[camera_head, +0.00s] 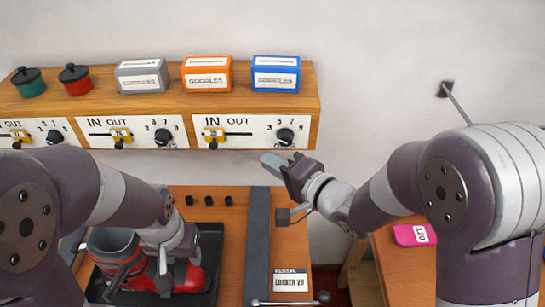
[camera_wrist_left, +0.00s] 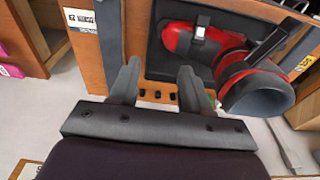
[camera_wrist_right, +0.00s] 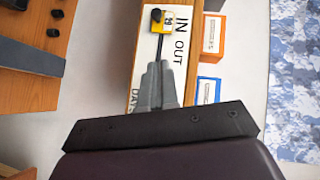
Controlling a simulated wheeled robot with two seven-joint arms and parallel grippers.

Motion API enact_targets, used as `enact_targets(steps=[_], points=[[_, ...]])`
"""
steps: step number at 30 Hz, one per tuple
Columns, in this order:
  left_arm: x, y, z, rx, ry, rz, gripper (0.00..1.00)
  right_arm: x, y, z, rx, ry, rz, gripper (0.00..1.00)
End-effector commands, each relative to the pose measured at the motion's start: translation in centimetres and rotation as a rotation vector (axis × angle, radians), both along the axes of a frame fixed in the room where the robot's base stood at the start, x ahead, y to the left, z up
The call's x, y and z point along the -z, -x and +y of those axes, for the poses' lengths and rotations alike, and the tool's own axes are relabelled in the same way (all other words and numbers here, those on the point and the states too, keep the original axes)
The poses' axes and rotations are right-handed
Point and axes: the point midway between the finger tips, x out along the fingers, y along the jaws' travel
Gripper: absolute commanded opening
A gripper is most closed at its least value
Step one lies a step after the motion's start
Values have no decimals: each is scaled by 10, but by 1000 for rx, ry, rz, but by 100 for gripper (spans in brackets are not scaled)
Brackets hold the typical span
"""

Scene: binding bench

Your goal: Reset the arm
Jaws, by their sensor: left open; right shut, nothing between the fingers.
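My right gripper (camera_head: 272,162) is shut and empty, just below the right end of the shelf front in the head view. In the right wrist view its closed fingers (camera_wrist_right: 158,80) overlap a white IN/OUT panel (camera_wrist_right: 182,60), below a yellow slider tag (camera_wrist_right: 171,20); I cannot tell whether they touch it. My left gripper (camera_head: 118,284) is low at the left, over the dark tray in the head view. In the left wrist view its fingers (camera_wrist_left: 157,80) are apart with nothing between them.
The shelf (camera_head: 200,100) carries grey (camera_head: 142,76), orange (camera_head: 206,75) and blue (camera_head: 276,74) boxes and two small lidded pots. A dark tray (camera_head: 205,240) sits on the bench below.

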Motion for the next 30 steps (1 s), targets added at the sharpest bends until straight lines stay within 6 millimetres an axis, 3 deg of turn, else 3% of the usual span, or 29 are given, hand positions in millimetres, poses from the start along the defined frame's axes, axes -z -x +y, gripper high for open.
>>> enact_targets(steps=[6,8,9,11,13,15,17,18,21,23,30], points=[[0,0,0,0,0,0,48,1,0,0,-4,19,-14,0],[0,0,0,0,0,0,48,10,-1,-4,-8,119,-47,0],[0,0,0,0,0,0,48,25,-2,-12,-3,249,-60,0],[0,0,0,0,0,0,48,58,1,-36,-1,525,-47,0],[8,0,0,0,0,0,48,101,15,-79,-49,879,28,0],[21,0,0,0,0,0,48,137,46,-122,-168,1148,162,0],[32,0,0,0,0,0,48,158,80,-148,-307,1281,291,0],[39,0,0,0,0,0,48,167,103,-160,-397,1321,370,0],[61,0,0,0,0,0,48,183,146,-173,-525,1298,530,0],[71,0,0,0,0,1,48,186,146,-178,-474,1264,557,0],[66,0,0,0,0,0,48,180,143,-182,-454,1263,558,0]])
